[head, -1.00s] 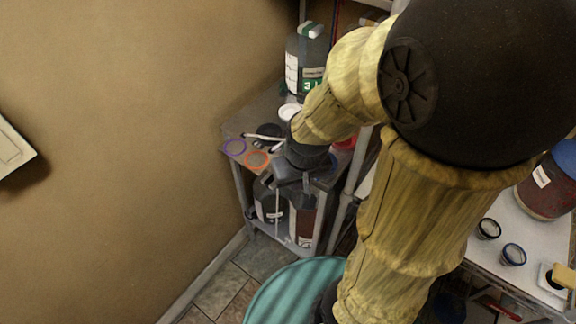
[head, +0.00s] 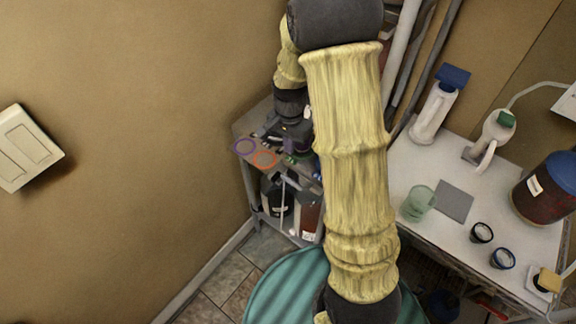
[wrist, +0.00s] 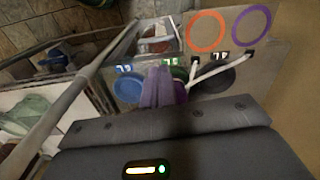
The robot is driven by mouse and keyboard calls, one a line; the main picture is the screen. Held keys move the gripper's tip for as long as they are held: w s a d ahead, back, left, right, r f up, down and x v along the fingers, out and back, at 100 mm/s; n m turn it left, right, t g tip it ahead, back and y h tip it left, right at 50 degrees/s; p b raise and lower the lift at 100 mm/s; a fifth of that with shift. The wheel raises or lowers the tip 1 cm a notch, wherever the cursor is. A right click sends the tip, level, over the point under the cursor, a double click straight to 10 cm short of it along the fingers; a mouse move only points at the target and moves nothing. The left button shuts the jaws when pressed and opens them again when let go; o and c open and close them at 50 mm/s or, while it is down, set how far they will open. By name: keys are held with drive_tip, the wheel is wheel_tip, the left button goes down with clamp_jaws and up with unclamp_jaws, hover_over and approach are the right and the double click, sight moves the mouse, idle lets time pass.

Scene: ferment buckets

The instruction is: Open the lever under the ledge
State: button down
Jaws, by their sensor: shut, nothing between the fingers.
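My gripper (wrist: 158,86) is shut and empty, its purple-grey fingers close together over the top board of a small metal rack. In the head view my gripper (head: 298,143) is partly hidden by my arm. The board's front edge is the ledge (head: 243,160). In the wrist view the board carries a blue disc (wrist: 130,88), a dark disc (wrist: 218,80) and white sticks with black ends (wrist: 222,66) right of my fingers. I cannot tell which part is the lever; the space under the ledge shows only partly, with no clear lever there.
An orange ring (head: 264,160) and a purple ring (head: 245,146) lie on the board. Dark containers (head: 308,213) stand on the lower shelf. A wall switch (head: 18,148) is at left, a teal round top (head: 285,290) in front, and a white table (head: 455,225) with cups and bottles at right.

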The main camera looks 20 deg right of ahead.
sight(288, 178)
drive_tip(key=shift+w+f+m, duration=0.35)
drive_tip(key=shift+w+m, duration=0.15)
drive_tip(key=shift+w, duration=0.05)
wheel_tip(288, 178, down, 14)
drive_tip(key=p, duration=0.3)
drive_tip(key=shift+p, duration=0.35)
idle(0.4)
